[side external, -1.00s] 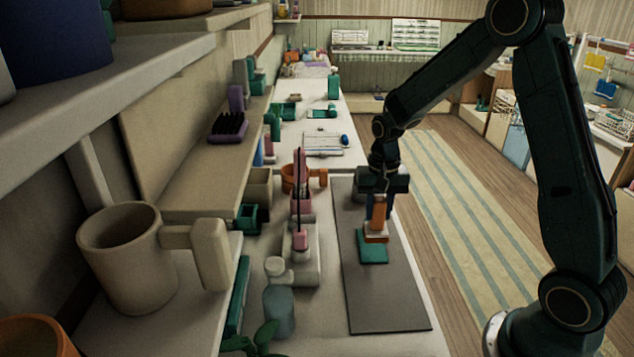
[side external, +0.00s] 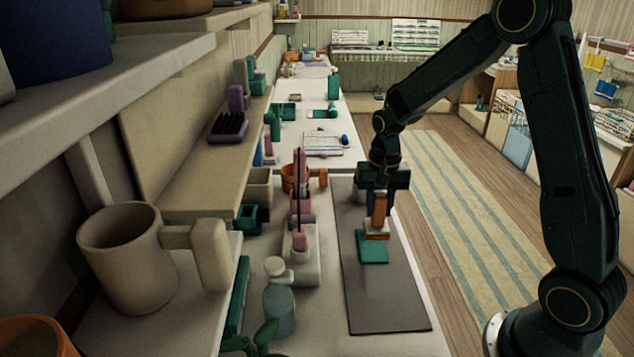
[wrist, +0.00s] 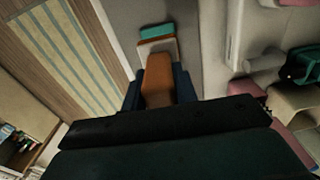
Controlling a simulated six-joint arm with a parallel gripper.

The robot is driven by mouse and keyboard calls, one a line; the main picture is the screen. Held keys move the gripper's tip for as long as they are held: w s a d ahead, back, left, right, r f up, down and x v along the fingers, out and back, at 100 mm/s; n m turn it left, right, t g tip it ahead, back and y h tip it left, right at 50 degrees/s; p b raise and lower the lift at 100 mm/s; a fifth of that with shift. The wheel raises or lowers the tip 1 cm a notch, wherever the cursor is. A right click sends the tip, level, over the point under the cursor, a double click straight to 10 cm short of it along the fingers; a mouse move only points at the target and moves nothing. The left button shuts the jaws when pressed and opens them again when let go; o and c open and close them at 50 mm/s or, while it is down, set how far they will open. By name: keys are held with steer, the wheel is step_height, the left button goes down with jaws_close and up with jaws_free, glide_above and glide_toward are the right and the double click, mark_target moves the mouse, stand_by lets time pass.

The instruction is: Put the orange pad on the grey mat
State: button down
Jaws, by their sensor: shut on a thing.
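The orange pad (side external: 379,214) is an upright orange block with a pale layer and an orange layer at its lower end. My gripper (side external: 381,196) is shut on its upper part, over the grey mat (side external: 385,296). In the wrist view the orange pad (wrist: 158,82) sits between my fingers. A flat teal pad (side external: 373,249) shows at its lower end, over the mat; it also shows in the wrist view (wrist: 157,31). I cannot tell whether the orange pad touches the teal pad or the mat.
Left of the mat stand a pale holder with a pink-topped upright item (side external: 300,240) and a pump bottle (side external: 279,305). An orange cup (side external: 293,179) is behind them. A shelf with a beige mug (side external: 125,260) is at the left. The mat's near part is bare.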

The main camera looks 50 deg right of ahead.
steer(key=s+a, duration=0.4)
steer(key=s, duration=0.1)
steer(key=shift+s+a+f, duration=0.15)
steer(key=shift+s+a, duration=0.1)
steer(key=shift+a, duration=0.05)
steer(key=shift+f, duration=0.1)
steer(key=shift+f, duration=2.85)
steer(key=shift+f, duration=0.55)
steer(key=c, duration=1)
jaws_free()
steer(key=shift+r, duration=0.15)
steer(key=shift+r, duration=6.8)
